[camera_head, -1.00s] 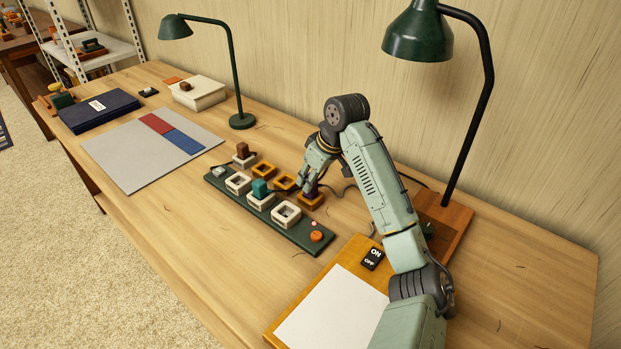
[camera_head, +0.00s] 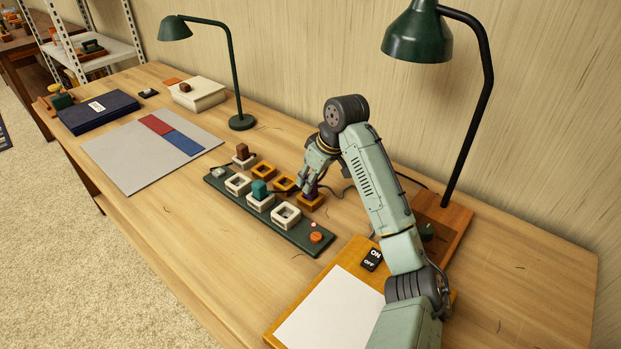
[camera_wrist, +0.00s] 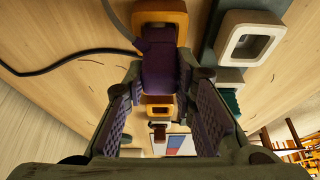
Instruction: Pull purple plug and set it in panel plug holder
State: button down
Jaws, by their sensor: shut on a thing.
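The purple plug (camera_wrist: 160,68) is between the two fingers of my gripper (camera_wrist: 163,84) in the wrist view, and the gripper is shut on it. The plug is at an orange square holder (camera_wrist: 178,22), which also shows in the head view (camera_head: 311,203). I cannot tell whether the plug is fully seated in it or slightly raised. The dark green panel (camera_head: 228,198) lies beside it with white square plug holders; one empty one (camera_head: 286,216) is nearest the orange button. A teal plug (camera_head: 260,190) sits in another. My gripper partly hides the purple plug in the head view.
More orange holders (camera_head: 263,170) stand behind the panel, and a brown plug (camera_head: 242,151) sits in a white one. A black cable (camera_wrist: 60,64) runs beside the purple plug. A lamp (camera_head: 241,120) stands behind; a wooden board with an ON/OFF switch (camera_head: 371,259) lies to the right.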

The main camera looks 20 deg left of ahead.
jog(key=shift+f+b, duration=0.35)
jog(key=shift+f, duration=0.4)
dwell(0.3)
jog(key=shift+f, duration=0.5)
jog(key=shift+b, duration=0.3)
jog(key=c, duration=1.2)
grip_release()
jog(key=shift+s+f, duration=0.15)
jog(key=shift+f, duration=0.05)
jog(key=shift+c, duration=0.2)
jog(key=w+v, duration=0.1)
jog(key=v, duration=0.8)
jog(key=shift+s+a+r, duration=0.15)
jog(key=shift+s+r, duration=0.1)
jog(key=shift+r, duration=0.35)
